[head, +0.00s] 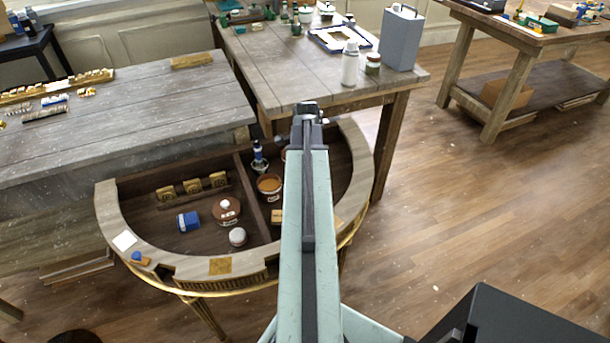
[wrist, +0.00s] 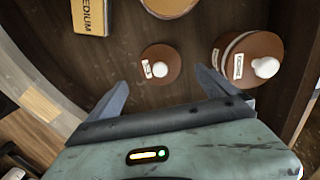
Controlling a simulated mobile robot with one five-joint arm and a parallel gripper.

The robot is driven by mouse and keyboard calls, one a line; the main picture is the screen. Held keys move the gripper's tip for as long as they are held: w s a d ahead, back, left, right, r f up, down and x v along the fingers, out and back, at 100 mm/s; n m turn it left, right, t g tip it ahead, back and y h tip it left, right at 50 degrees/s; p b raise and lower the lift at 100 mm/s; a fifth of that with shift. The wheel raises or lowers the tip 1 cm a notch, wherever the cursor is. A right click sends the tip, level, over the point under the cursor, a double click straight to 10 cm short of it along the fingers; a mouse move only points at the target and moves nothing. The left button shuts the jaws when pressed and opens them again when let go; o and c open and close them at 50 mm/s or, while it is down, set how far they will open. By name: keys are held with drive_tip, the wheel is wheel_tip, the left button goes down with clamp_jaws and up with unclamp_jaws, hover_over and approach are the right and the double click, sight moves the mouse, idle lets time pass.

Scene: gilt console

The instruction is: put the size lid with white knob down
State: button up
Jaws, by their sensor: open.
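In the wrist view a small round brown lid (wrist: 161,64) with a white knob and a small pale label lies over the dark wooden floor of the console. The label's text is too small to read. My gripper (wrist: 162,84) is open, one finger to each side below the lid, with nothing held between them. The lid appears just beyond the fingertips, apart from them. In the head view my arm hides this lid and the gripper. A tan-filled pot (wrist: 170,4) shows at the wrist view's top edge; it also stands in the console in the head view (head: 269,186).
A larger brown jar (wrist: 248,58) with a white knob stands right of the lid. A MEDIUM box (wrist: 90,14) lies upper left. The half-round console (head: 110,215) has a curved rim and a divider (head: 243,185). Left compartment holds a jar (head: 226,211) and blue item (head: 187,221).

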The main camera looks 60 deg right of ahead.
wheel_tip(320, 180, up, 6)
drive_tip(key=p, duration=0.4)
drive_tip(key=shift+f, duration=0.1)
